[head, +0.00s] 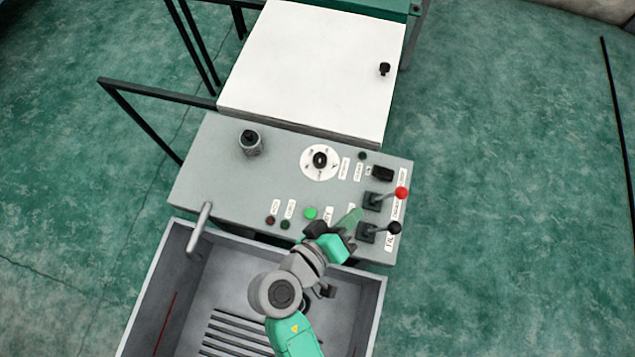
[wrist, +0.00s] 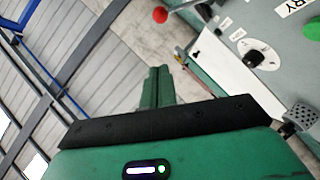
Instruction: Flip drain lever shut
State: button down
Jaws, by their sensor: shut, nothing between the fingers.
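Two levers stand at the right end of the grey control panel (head: 225,185). The upper lever has a red ball knob (head: 402,193), and the lower one has a black ball knob (head: 394,228); both handles lean right. Their labels are too small to read surely, so I cannot tell which is the drain lever. My gripper (head: 350,220) is shut and empty, just left of the levers, over the panel's front edge. In the wrist view my closed green fingers (wrist: 157,88) point away, and the red knob (wrist: 160,15) shows above them, apart.
The panel also carries a round white dial (head: 320,162), a green button (head: 311,213) and a grey cylindrical part (head: 250,143). A steel basin (head: 160,290) with a spout lies in front. A white cabinet (head: 310,70) stands behind. Floor at right is clear.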

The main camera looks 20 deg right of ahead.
jog(key=p+v, duration=0.1)
jog(key=v, duration=0.9)
jog(key=shift+r, duration=0.25)
jog(key=shift+s, duration=0.1)
jog(key=w+a+r+m+t+y, duration=0.1)
jog(key=w+r+t+y, duration=0.25)
jog(key=w+r, duration=0.6)
jog(key=w+a+r+t+y, duration=0.1)
jog(key=w+r+t+y, duration=0.35)
jog(key=r, duration=0.85)
notch_tip(320, 180, up, 54)
jog(key=s+a+t+y+p, duration=0.1)
jog(key=t+y+p, duration=0.3)
jog(key=p, duration=2.2)
jog(key=s+t, duration=0.1)
jog(key=t, duration=0.4)
jog(key=shift+s+a+n+t+y, duration=0.3)
jog(key=shift+s+a+n, duration=0.1)
